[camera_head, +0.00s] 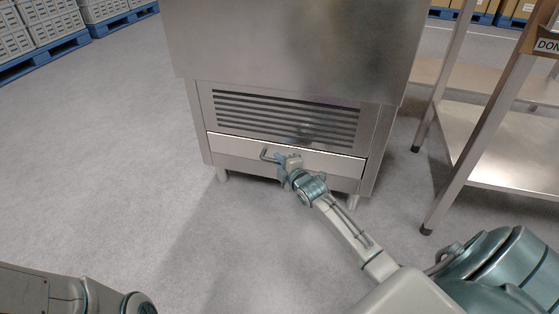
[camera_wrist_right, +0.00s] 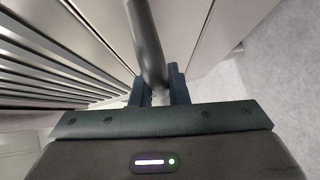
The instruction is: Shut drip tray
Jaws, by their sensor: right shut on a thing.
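The drip tray (camera_head: 232,148) is a wide, low steel drawer front under the louvred grille of a steel cabinet. A bright strip shows along its top edge; I cannot tell how far out it stands. Its bar handle (camera_head: 266,154) sticks out near the middle. My right gripper (camera_head: 281,161) is at the handle and partly hides it. In the right wrist view the handle (camera_wrist_right: 148,42) runs down between the two fingers of my right gripper (camera_wrist_right: 159,90), which is shut on it. Part of my left arm shows at the bottom left; its gripper is out of view.
The steel cabinet (camera_head: 290,45) stands on short legs. A steel shelf table (camera_head: 500,150) stands close on the right, its legs near my right arm. Blue pallets with grey crates (camera_head: 60,30) are at the far left. The grey floor (camera_head: 90,160) at left is clear.

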